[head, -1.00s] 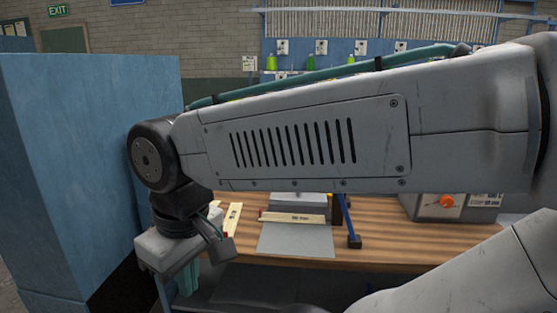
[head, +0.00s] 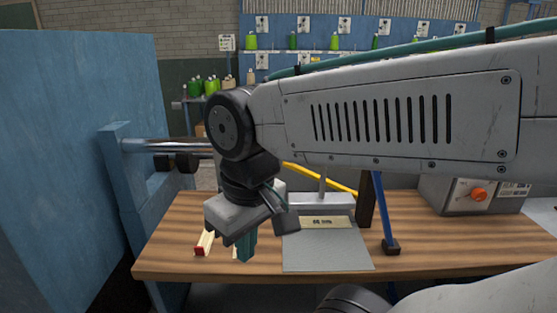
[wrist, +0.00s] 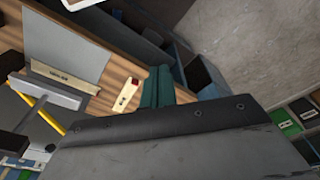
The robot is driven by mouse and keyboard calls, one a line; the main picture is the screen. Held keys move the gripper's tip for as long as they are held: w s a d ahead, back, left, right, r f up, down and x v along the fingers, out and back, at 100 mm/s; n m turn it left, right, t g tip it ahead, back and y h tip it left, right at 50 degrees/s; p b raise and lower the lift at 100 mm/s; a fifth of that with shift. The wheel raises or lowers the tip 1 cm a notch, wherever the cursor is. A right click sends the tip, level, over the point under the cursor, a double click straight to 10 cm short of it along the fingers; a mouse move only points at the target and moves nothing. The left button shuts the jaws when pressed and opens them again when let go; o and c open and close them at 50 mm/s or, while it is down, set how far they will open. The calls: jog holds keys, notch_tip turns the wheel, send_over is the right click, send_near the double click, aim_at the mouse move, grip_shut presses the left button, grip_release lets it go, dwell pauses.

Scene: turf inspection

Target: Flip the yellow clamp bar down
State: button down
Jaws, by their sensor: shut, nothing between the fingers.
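The yellow clamp bar (head: 338,184) slants down to the right behind my arm in the head view; its upper left end is hidden by my wrist. It also shows in the wrist view (wrist: 50,122) beside a grey clamp head (wrist: 45,90). The grey clamp head (head: 322,200) stands at the back of a grey sheet (head: 325,252). A labelled wooden strip (head: 325,222) lies at the sheet's back edge. My gripper (head: 246,248) is shut and empty, pointing down, left of the sheet and apart from the bar. Its teal fingers show in the wrist view (wrist: 158,88).
A red-ended wooden piece (head: 205,243) lies left of my gripper. A blue lever (head: 383,215) stands right of the sheet. A control box (head: 455,195) with an orange knob sits at the right. A tall blue cabinet (head: 75,150) stands on the left.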

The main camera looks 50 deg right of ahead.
jog(key=w+d+r+n+g+h, duration=0.1)
jog(key=w+d+r+n, duration=0.15)
jog(key=w+d, duration=0.55)
jog(key=w+d+r+n+g+h, duration=0.1)
jog(key=w+d+r+n, duration=0.15)
jog(key=w+d, duration=0.6)
jog(key=w+d+f+n+g, duration=0.1)
jog(key=w+d+f, duration=0.2)
jog(key=w+d, duration=0.4)
jog(key=w+d+f+n+g+h, duration=0.1)
jog(key=w+d+f+n+g, duration=0.1)
jog(key=w+d+f, duration=0.2)
jog(key=w+d, duration=0.3)
jog(key=d, duration=0.4)
jog(key=shift+w+d+f, duration=0.2)
jog(key=shift+w+d, duration=0.05)
jog(key=shift+w, duration=0.1)
jog(key=shift+f, duration=0.1)
